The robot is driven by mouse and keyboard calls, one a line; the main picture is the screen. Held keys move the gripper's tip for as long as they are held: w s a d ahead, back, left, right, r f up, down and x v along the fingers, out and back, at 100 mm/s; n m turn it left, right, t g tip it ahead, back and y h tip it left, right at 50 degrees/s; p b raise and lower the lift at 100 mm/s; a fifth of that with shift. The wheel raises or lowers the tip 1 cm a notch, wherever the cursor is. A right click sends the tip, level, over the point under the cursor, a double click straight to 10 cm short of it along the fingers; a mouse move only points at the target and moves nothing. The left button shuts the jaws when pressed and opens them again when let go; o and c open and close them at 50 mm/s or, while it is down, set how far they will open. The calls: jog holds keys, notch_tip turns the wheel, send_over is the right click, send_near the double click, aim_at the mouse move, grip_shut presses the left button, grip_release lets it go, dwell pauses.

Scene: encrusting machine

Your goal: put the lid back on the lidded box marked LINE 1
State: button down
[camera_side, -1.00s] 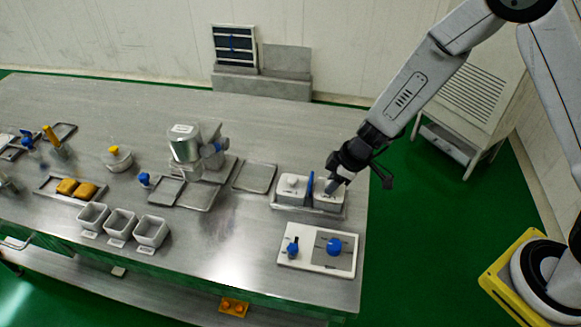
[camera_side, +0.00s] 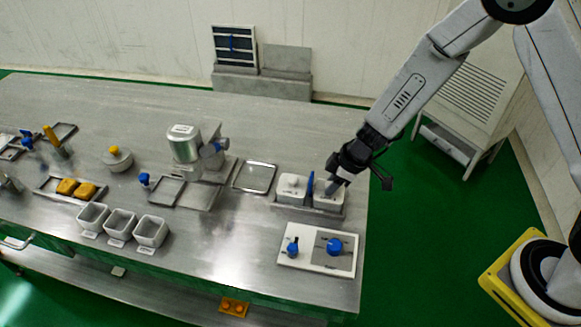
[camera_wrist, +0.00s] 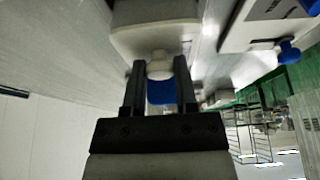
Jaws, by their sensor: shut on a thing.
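Two white boxes stand side by side on a grey tray (camera_side: 284,205) at the table's right end in the side view. The right box (camera_side: 327,200) is partly hidden by my gripper (camera_side: 333,187). In the wrist view my gripper (camera_wrist: 158,88) is shut on the white knob (camera_wrist: 159,66) of a white lid (camera_wrist: 155,38). The labels are too small to read, so I cannot tell which box is LINE 1. I cannot tell whether the held lid touches the box.
A blue upright piece (camera_side: 310,183) stands between the boxes. A white control panel (camera_side: 316,262) with blue knobs lies in front. Flat metal trays (camera_side: 255,177), a machine (camera_side: 185,145) and open white containers (camera_side: 151,231) are to the left. The table ends just right of the boxes.

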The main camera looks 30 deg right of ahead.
dwell(0.3)
grip_release()
dwell(0.3)
jog(key=shift+r, duration=0.15)
jog(key=shift+r, duration=3.35)
grip_shut()
jog(key=shift+f, duration=2.65)
jog(key=shift+r, duration=0.2)
